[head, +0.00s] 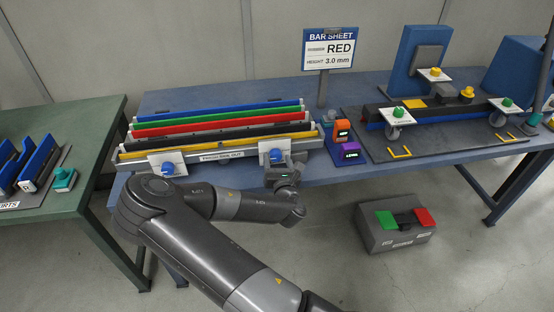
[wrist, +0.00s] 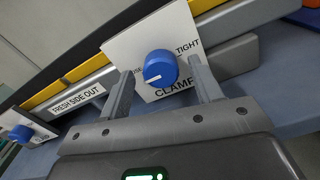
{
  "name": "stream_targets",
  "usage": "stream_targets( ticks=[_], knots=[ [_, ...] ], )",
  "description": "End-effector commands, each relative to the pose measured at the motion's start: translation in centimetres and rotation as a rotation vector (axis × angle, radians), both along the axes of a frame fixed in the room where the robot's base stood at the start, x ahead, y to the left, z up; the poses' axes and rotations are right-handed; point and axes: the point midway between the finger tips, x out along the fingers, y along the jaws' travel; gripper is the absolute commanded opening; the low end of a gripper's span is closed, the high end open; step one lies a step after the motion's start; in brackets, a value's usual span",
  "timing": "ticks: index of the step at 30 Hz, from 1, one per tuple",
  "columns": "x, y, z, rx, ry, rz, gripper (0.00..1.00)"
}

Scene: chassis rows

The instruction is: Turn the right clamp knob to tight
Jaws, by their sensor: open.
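The right clamp knob (wrist: 160,67) is a round blue knob with a white pointer line. It sits on a white plate (wrist: 121,47) lettered TIGHT and CLAMP, with another word partly hidden by a finger. The pointer line lies toward the left, away from TIGHT. My gripper (wrist: 157,82) is open, one finger on each side of the knob; I cannot tell whether either touches it. In the head view the right knob (head: 276,155) shows just above my gripper (head: 280,168) at the tray's front. The left knob (head: 167,169) is blue on its own white plate.
The tray (head: 222,155) holds several coloured bars. Orange and purple devices (head: 342,132) stand close right of the tray. A fixture (head: 437,130) fills the table's right side. A pedal box (head: 396,224) lies on the floor.

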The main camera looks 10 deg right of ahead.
Motion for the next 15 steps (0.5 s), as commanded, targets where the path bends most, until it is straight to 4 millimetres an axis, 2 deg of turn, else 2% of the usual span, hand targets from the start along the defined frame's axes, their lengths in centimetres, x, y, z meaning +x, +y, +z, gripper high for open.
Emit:
stream_targets(
  ticks=[3,12,15],
  knots=[
    [0.78,-0.06,0.02,0.000,0.000,-0.001,0.59],
    [0.97,-0.03,0.00,0.000,0.001,-0.001,0.59],
    [0.96,-0.03,0.00,0.000,0.001,-0.001,0.51]
  ],
)
